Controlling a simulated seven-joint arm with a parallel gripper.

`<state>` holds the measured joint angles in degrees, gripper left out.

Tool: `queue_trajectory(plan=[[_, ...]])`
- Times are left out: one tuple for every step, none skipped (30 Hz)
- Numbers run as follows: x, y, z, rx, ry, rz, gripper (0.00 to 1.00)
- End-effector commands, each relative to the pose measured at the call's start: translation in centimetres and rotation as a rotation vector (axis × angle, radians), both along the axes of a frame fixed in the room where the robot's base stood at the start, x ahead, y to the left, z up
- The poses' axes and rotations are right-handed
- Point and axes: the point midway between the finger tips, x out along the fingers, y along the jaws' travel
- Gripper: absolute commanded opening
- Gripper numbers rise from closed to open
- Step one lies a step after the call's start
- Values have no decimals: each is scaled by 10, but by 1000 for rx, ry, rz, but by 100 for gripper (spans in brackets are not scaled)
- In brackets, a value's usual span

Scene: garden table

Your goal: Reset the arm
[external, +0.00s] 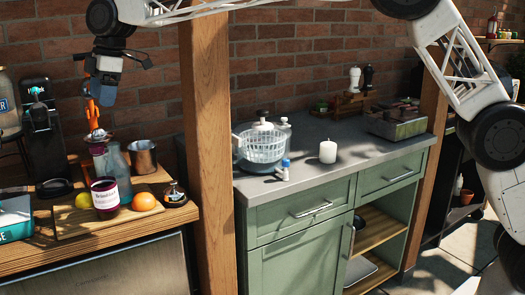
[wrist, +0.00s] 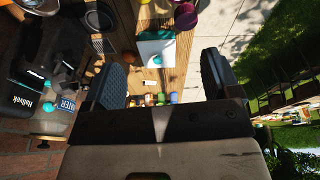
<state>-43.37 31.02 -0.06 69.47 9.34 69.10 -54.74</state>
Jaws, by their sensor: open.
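My gripper (external: 104,92) hangs at the upper left in the external view, above the wooden counter on the left. In the wrist view its two dark fingers stand wide apart, with nothing held between them (wrist: 163,72). An orange item (external: 92,108) shows beside and below the gripper in the external view; I cannot tell whether it touches. My white arm (external: 465,65) rises at the right and stretches across the top of the picture.
Below the gripper are a labelled dark-red jar (external: 105,196), an orange (external: 144,201), a metal cup (external: 143,157) and a wooden board (external: 75,224). A wooden post (external: 207,150) divides this counter from the grey one, which holds a colander (external: 263,147) and candle (external: 327,152).

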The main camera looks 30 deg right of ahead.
Motion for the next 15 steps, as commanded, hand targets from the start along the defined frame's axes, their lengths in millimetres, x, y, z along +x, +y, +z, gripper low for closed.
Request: queue_trajectory(plan=[[-7,-7,11,9,3,-29,83],[-11,-11,17,15,4,-47,83],[-16,-16,23,21,7,-73,83],[-20,-20,29,27,9,-92,83],[-23,-24,34,32,12,-109,83],[-28,-29,40,39,16,-135,83],[-32,-33,45,44,19,-154,83],[-36,-37,49,48,21,-171,83],[-41,-42,56,55,25,-197,83],[-45,-46,60,59,29,-215,83],[-49,-50,64,65,32,-233,83],[-55,-55,71,73,36,-259,83],[-59,-59,74,77,38,-277,83],[-63,-64,79,83,41,-295,83],[-68,-69,85,90,46,-321,83]])
